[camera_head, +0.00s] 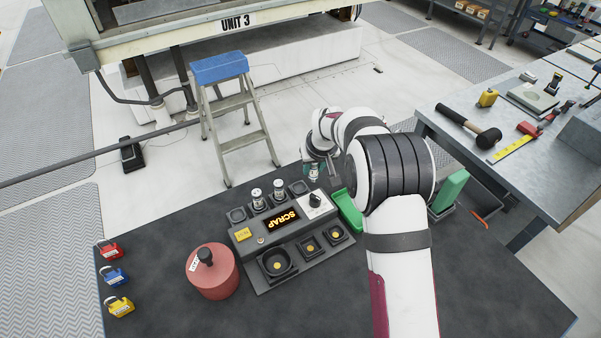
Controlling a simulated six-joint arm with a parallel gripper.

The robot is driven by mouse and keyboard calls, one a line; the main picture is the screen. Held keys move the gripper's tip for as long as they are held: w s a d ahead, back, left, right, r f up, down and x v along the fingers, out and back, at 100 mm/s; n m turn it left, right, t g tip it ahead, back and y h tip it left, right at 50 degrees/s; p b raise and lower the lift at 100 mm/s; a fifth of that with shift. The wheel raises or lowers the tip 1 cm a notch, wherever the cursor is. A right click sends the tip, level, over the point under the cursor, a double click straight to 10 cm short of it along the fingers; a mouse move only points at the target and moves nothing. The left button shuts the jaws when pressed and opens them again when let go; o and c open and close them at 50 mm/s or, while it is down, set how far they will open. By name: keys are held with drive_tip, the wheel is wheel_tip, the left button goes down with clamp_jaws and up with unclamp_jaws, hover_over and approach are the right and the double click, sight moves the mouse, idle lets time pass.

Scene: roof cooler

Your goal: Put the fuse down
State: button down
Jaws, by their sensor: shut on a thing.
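My gripper (313,165) hangs past the far edge of the test unit, partly hidden by my own arm. It is shut on a small fuse (313,174), of which only a little shows below the fingers. Two other silver-and-white fuses (257,197) (279,188) stand upright in the back row of the grey test unit (262,238). Square holders beside them look empty. The unit has a lit display reading SCRAP (283,219), a black knob (315,200) and several front sockets (277,263).
A red canister (211,272) stands left of the unit, and several padlocks (113,275) lie at the table's left edge. The dark table (170,240) is clear around the canister.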

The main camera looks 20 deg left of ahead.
drive_tip(key=d+r, duration=0.4)
drive_tip(key=d, duration=0.3)
drive_tip(key=s+d+r+n+g+y, duration=0.2)
drive_tip(key=s+d+n+g, duration=0.1)
drive_tip(key=s+d+n, duration=0.9)
drive_tip(key=shift+m, duration=0.9)
drive_tip(key=a+f, duration=0.2)
drive_tip(key=a, duration=0.1)
drive_tip(key=a+f, duration=0.2)
drive_tip(key=a, duration=0.1)
drive_tip(key=a+f, duration=0.2)
drive_tip(key=a, duration=0.1)
drive_tip(key=shift+a+f, duration=0.2)
drive_tip(key=x, duration=0.4)
drive_tip(key=shift+d+f, duration=0.1)
drive_tip(key=shift+d, duration=0.15)
drive_tip(key=shift+f, duration=0.35)
drive_tip(key=shift+f, duration=0.3)
drive_tip(key=c, duration=0.6)
unclamp_jaws()
